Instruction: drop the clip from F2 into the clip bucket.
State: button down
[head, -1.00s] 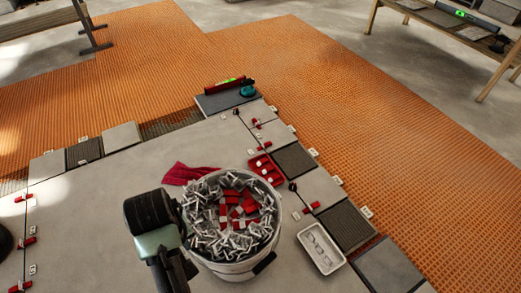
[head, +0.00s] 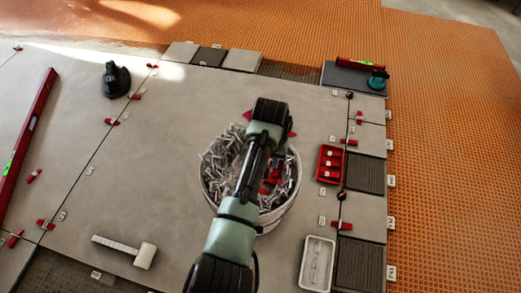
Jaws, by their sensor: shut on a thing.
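The clip bucket (head: 290,205) is a white pail heaped with grey metal clips and some red pieces. It stands on the large grey tiles near the middle of the head view. My arm reaches up the picture across the bucket and hides much of its middle. My gripper is hidden behind the arm, so its fingers do not show. The clip that the task names cannot be picked out, and I cannot see any clip in the fingers.
A red tray (head: 330,163) and a white tray (head: 318,264) lie right of the bucket. A mallet (head: 145,255), a black suction cup (head: 116,79) and a long red level (head: 29,137) lie to the left. Clips and wedges stand along the joints.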

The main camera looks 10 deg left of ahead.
jog(key=a+f+b, duration=0.1)
jog(key=f+b, duration=0.1)
jog(key=w+a+f+b, duration=0.1)
jog(key=a+f+b, duration=0.1)
jog(key=w+a+f+b, duration=0.1)
jog(key=f+b, duration=0.1)
jog(key=f, duration=0.1)
jog(key=shift+w+a, duration=0.15)
jog(key=shift+a, duration=0.1)
jog(key=shift+r, duration=0.1)
jog(key=c, duration=0.7)
grip_release()
jog(key=r+p, duration=0.2)
jog(key=r, duration=0.2)
jog(key=s+r+p, duration=0.1)
jog(key=r+p, duration=0.2)
jog(key=r, duration=0.1)
jog(key=s+r+p, duration=0.1)
jog(key=r+p, duration=0.1)
jog(key=r, duration=0.2)
jog(key=shift+r+p, duration=0.3)
jog(key=shift+r, duration=0.05)
